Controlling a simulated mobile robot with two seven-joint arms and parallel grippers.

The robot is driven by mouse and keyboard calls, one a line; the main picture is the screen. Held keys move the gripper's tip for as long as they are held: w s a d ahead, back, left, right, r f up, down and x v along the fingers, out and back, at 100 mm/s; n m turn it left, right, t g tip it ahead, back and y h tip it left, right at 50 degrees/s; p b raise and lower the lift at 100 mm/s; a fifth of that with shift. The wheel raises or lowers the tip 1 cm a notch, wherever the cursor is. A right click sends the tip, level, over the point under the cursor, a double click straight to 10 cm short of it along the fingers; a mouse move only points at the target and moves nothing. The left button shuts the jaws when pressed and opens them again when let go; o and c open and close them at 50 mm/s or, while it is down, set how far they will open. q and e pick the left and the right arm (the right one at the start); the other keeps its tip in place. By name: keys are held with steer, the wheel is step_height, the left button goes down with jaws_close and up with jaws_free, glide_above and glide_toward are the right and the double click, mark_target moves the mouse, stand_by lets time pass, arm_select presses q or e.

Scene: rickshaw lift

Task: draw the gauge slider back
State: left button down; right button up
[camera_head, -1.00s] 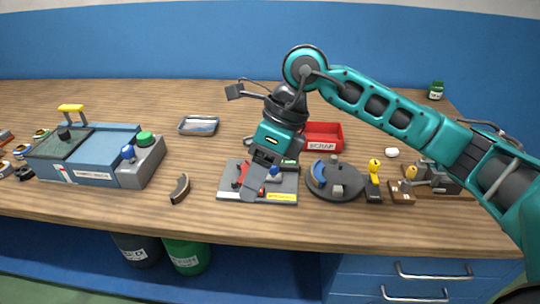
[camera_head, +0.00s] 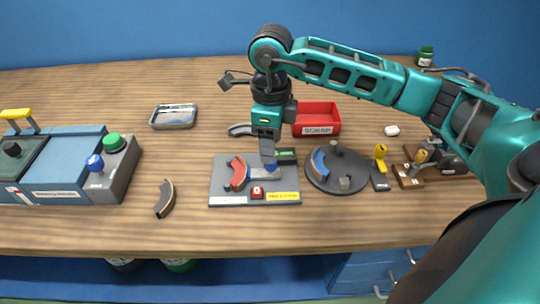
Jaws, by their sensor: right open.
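The gauge is a grey plate (camera_head: 228,188) on the bench, with a red curved piece (camera_head: 237,174) on its left, a small red block at its front and a yellow label at front right. The slider with its blue knob (camera_head: 270,168) sits near the plate's middle. My right gripper (camera_head: 268,158) points down over the blue knob, with its fingers at or just above it. It is open; whether it touches the knob I cannot tell. The fingers partly hide the knob and slider. My left gripper is out of view.
A dark round fixture (camera_head: 338,172) with a blue curved piece stands right of the plate. A red scrap bin (camera_head: 318,118) is behind it. A loose dark curved piece (camera_head: 165,199) lies left of the plate. A blue machine (camera_head: 62,168) stands at far left. The bench front is clear.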

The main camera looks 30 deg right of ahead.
step_height(320, 180, down, 5)
steer(key=shift+r, duration=0.1)
stand_by(0.3)
jaws_close()
stand_by(0.4)
